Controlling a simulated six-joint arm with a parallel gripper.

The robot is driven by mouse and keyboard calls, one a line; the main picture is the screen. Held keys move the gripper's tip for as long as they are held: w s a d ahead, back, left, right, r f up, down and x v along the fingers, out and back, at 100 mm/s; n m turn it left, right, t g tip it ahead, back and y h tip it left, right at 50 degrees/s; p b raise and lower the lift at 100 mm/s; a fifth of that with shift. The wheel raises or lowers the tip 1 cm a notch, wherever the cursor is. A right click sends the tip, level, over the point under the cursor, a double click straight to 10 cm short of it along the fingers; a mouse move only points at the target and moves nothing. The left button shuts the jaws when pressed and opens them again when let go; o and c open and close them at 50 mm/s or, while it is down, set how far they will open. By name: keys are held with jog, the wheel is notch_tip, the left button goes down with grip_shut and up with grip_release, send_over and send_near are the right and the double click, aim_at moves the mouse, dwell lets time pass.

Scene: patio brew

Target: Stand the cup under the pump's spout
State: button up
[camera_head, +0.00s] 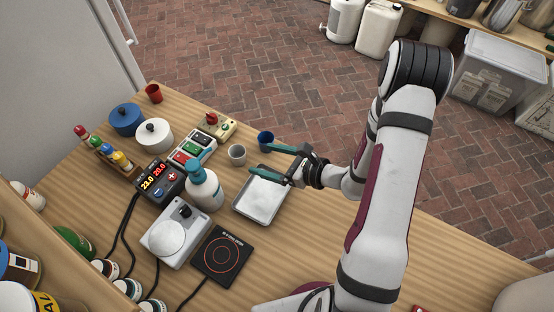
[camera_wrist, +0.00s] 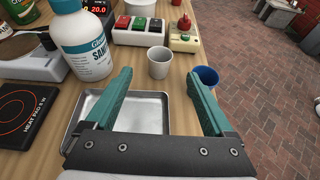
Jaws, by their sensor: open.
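A small pale grey cup (camera_head: 237,154) stands upright on the wooden table, right of the pump bottle (camera_head: 203,188). The bottle is white with a teal pump head; where its spout points is hard to tell. In the wrist view the cup (camera_wrist: 160,62) is ahead, in line with the gap between my teal fingers. My gripper (camera_head: 263,159) is open and empty, its tips short of the cup. A blue cup (camera_head: 265,142) stands close by the tip of one finger; it also shows in the wrist view (camera_wrist: 207,75). A red cup (camera_head: 153,94) stands at the far left corner.
A metal tray (camera_head: 247,213) lies below my fingers. A scale (camera_head: 168,235), a heat pad (camera_head: 223,256) and a digital display box (camera_head: 160,183) are nearby. A button panel (camera_head: 193,149) and a switch box (camera_head: 215,124) stand behind the cup.

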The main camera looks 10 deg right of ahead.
jog(key=s+a+r+n+g+y, duration=0.2)
jog(key=s+a+r+n+g, duration=0.65)
jog(key=s+r+n, duration=0.4)
jog(key=s+d+r+n+h, duration=0.1)
jog(key=s+d+n+h, duration=0.2)
jog(key=s+n+h, duration=0.1)
jog(key=s+d+r+n+g+h, duration=0.1)
jog(key=s+d+n+h, duration=0.3)
jog(key=s, duration=0.4)
jog(key=shift+r+n+h, duration=0.45)
jog(key=shift+r+h, duration=0.25)
jog(key=shift+h, duration=0.2)
